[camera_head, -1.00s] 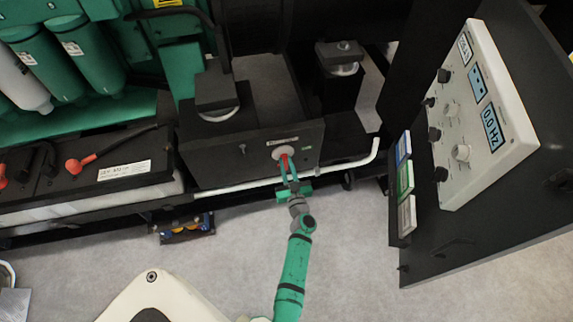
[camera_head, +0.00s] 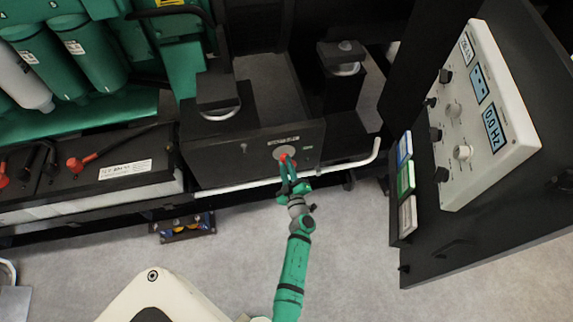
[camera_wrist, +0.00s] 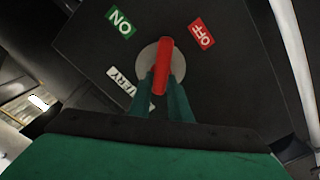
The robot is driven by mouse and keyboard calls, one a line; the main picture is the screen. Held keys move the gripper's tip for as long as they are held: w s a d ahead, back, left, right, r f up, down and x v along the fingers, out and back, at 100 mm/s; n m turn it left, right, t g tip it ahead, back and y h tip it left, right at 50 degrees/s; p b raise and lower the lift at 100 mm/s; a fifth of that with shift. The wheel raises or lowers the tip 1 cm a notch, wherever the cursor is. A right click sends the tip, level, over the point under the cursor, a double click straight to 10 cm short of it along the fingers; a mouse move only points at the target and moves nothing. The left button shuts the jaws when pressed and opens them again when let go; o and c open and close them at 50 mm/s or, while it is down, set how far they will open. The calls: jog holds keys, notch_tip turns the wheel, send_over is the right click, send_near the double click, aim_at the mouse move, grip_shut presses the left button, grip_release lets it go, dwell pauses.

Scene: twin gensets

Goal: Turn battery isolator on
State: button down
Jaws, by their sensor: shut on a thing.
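The battery isolator has a red handle (camera_wrist: 163,62) on a round grey disc (camera_wrist: 148,60), set in the front of a black box (camera_head: 225,168). A green ON label (camera_wrist: 121,22) and a red OFF label (camera_wrist: 201,34) flank the handle in the wrist view. The handle's upper end points between the two labels. My gripper (camera_wrist: 168,90) is shut on the red handle, with a green finger on each side of its lower part. In the head view my gripper (camera_head: 287,172) reaches the box front from below and covers part of the handle.
A white pipe (camera_head: 345,166) runs just below the box. A battery (camera_head: 125,172) with red terminals stands at the left. A tilted control panel (camera_head: 485,120) with knobs and a 0.0 Hz display is at the right.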

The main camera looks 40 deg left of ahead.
jog(key=n, duration=0.4)
jog(key=shift+f+n, duration=0.15)
jog(key=shift+n, duration=0.15)
jog(key=shift+s+f+n, duration=0.1)
jog(key=shift+f+n, duration=0.1)
jog(key=shift+n, duration=2.3)
jog(key=c, duration=1.6)
grip_release()
jog(key=shift+c, duration=0.2)
jog(key=v, duration=1)
jog(key=shift+s+d, duration=0.25)
jog(key=shift+s, duration=0.1)
